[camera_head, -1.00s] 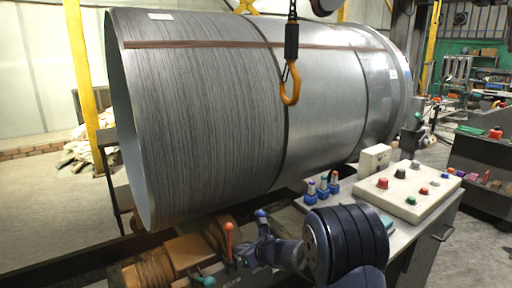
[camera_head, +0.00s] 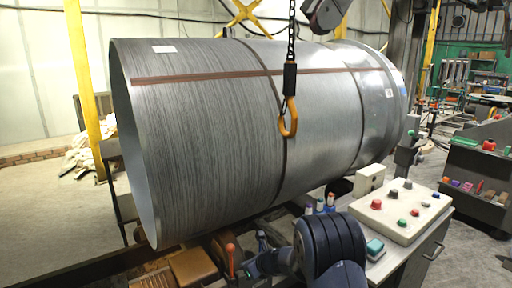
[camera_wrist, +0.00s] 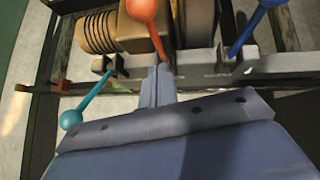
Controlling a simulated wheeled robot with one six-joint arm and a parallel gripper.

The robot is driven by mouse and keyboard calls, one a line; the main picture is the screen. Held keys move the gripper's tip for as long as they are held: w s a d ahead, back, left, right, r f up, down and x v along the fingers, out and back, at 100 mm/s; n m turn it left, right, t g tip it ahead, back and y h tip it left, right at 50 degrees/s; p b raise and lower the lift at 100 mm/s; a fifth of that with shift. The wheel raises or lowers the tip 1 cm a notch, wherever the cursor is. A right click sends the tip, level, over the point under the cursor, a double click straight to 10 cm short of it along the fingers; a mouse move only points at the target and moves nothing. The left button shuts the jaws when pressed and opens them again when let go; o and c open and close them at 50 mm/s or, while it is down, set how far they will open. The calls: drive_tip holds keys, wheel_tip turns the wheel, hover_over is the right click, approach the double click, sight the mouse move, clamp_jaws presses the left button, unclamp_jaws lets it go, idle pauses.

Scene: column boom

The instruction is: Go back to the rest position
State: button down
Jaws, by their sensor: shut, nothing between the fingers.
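My gripper (camera_wrist: 158,84) is shut and empty in the wrist view, its fingers pressed together above the lever bench. An orange-knobbed lever (camera_wrist: 141,8) stands just beyond the fingertips. A blue-knobbed lever (camera_wrist: 270,3) is to the right and a teal-knobbed lever (camera_wrist: 70,120) to the left. No knob is between the fingers; I cannot tell how close the tips are to the bench. In the head view my dark blue arm is folded low at the bottom centre, and the orange lever (camera_head: 230,250) stands left of it. The fingertips are hard to make out there.
A large steel drum (camera_head: 215,130) fills the space behind the arm. An orange hook (camera_head: 288,118) hangs on a chain in front of it. A button panel (camera_head: 400,212) stands close on the right. Open floor lies at the far left.

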drive_tip(key=v, duration=0.8)
drive_tip(key=b+x, duration=0.5)
drive_tip(key=x, duration=0.4)
drive_tip(key=shift+s+f+t+y, duration=0.25)
drive_tip(key=shift+f+t+y, duration=0.05)
drive_tip(key=shift+f, duration=0.05)
drive_tip(key=b, duration=0.2)
drive_tip(key=shift+a+f+t+b, duration=0.1)
drive_tip(key=shift+f+t+b, duration=0.2)
drive_tip(key=shift+b, duration=0.1)
drive_tip(key=f+t+y+b, duration=0.1)
drive_tip(key=b, duration=0.5)
drive_tip(key=shift+a, duration=0.15)
drive_tip(key=f+t+b, duration=0.1)
drive_tip(key=b, duration=0.4)
drive_tip(key=s+d+f+t+y+b, duration=0.1)
drive_tip(key=b, duration=0.4)
drive_tip(key=s+f+y+b, duration=0.1)
drive_tip(key=b, duration=0.4)
drive_tip(key=shift+s+d+n+t, duration=0.25)
drive_tip(key=shift+d+n+t, duration=0.05)
drive_tip(key=shift+t, duration=0.1)
